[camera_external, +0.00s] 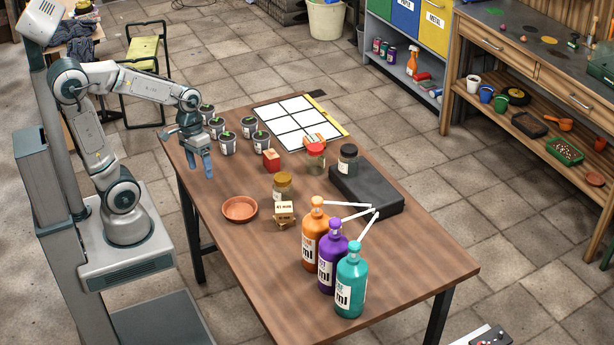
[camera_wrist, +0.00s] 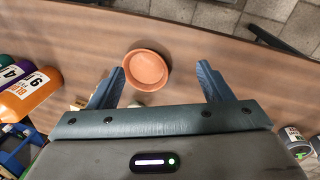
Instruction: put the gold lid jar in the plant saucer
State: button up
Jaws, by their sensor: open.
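The gold lid jar (camera_external: 282,187) is a clear jar with a brownish-gold lid, upright near the middle of the table. The plant saucer (camera_external: 240,209) is a shallow round terracotta dish to its left; it looks empty. In the wrist view the saucer (camera_wrist: 147,71) shows beyond and between my finger tips. My gripper (camera_external: 206,172) is open and empty, pointing down above the table's left part, up and left of the saucer. It also frames the wrist view (camera_wrist: 161,72). I cannot clearly make out the jar in the wrist view.
Small labelled boxes (camera_external: 284,213) stand just in front of the jar. Orange, purple and teal pump bottles (camera_external: 350,282) stand at the front. A red-lid jar (camera_external: 316,160), dark-lid jar (camera_external: 348,161), black case (camera_external: 378,196) and several potted plants (camera_external: 228,144) stand behind. The front left tabletop is clear.

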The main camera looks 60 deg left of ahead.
jog(key=w+d+f+n+h, duration=0.2)
jog(key=w+f+n+h, duration=0.4)
jog(key=w+n+h, duration=0.35)
jog(key=w+a+f+n+t+h, duration=0.1)
jog(key=w+a+n+t, duration=0.1)
jog(key=w+n, duration=0.1)
jog(key=w+a+f+n+t+h, duration=0.1)
jog(key=w+a+n+t+h, duration=0.1)
jog(key=w+n+t, duration=0.1)
jog(key=w+a+f+n+t+h, duration=0.1)
jog(key=w+a+n+t, duration=0.1)
jog(key=n, duration=0.2)
jog(key=shift+w+a+f+n+h+b, duration=0.2)
jog(key=shift+w+a+n+h+b, duration=0.1)
jog(key=shift+w+a, duration=0.1)
jog(key=shift+w+d+t, duration=0.15)
jog(key=shift+w+t, duration=0.05)
jog(key=shift+t, duration=0.1)
send_near(288, 183)
jog(key=shift+w+d+p, duration=0.4)
jog(key=shift+w+d, duration=0.7)
jog(key=shift+w, duration=0.05)
jog(key=shift+s+f+p+x, duration=0.1)
jog(key=shift+p+x, duration=0.15)
jog(key=shift+x, duration=1.3)
jog(key=shift+s+f+p+x, duration=0.15)
jog(key=shift+p+x, duration=0.1)
jog(key=shift+x, duration=1.3)
jog(key=shift+d, duration=0.1)
jog(key=shift+c, duration=0.3)
